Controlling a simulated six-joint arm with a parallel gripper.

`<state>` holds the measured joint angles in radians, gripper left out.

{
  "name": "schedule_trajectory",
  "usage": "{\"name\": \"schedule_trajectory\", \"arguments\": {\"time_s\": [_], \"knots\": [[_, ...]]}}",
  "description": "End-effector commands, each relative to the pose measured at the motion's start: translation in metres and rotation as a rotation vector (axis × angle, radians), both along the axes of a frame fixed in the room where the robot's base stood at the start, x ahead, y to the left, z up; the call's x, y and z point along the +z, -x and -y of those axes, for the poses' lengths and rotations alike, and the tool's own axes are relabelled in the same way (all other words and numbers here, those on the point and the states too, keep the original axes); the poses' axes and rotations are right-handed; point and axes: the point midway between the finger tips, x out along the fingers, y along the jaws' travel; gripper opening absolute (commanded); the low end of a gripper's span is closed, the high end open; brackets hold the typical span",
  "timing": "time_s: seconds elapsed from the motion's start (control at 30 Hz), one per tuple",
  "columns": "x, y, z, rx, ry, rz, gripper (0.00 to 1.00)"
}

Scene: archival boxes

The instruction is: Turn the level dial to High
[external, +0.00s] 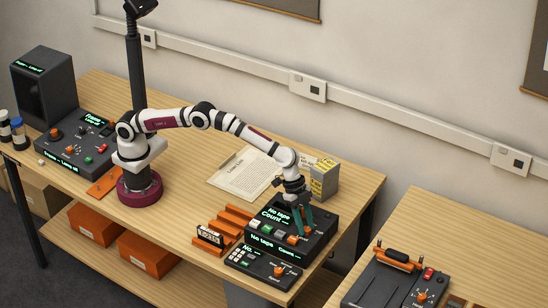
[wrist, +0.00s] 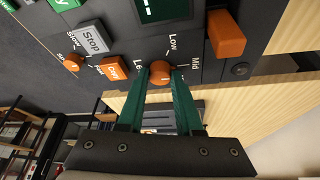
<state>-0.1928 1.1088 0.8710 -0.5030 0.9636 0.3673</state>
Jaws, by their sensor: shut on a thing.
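The level dial (wrist: 160,72) is a round orange knob on the dark face of a tape machine (external: 318,246). In the wrist view the words Low and Mid are printed beside it, and a label starting "Le" is partly hidden by a finger. No High mark is visible. My gripper (wrist: 159,80) has its two green fingers on either side of the dial and is shut on it. In the external view my gripper (external: 301,220) reaches down to the machine's right part, and the fingers mostly hide the dial. I cannot tell where the dial's pointer is.
Beside the dial are an orange button (wrist: 115,69), a grey Stop button (wrist: 90,38) and an orange block (wrist: 226,34). A keypad unit (external: 264,267) sits in front, a yellow-grey box (external: 324,180) behind. Orange racks (external: 228,228) stand to the left.

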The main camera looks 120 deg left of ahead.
Motion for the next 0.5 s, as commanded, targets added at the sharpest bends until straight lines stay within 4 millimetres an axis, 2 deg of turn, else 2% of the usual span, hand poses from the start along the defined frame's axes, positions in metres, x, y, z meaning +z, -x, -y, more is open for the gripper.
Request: {"name": "schedule_trajectory", "arguments": {"time_s": [0.5], "knots": [[0.0001, -0.0017, -0.0030, -0.363, -0.002, 0.002, 0.00]]}}
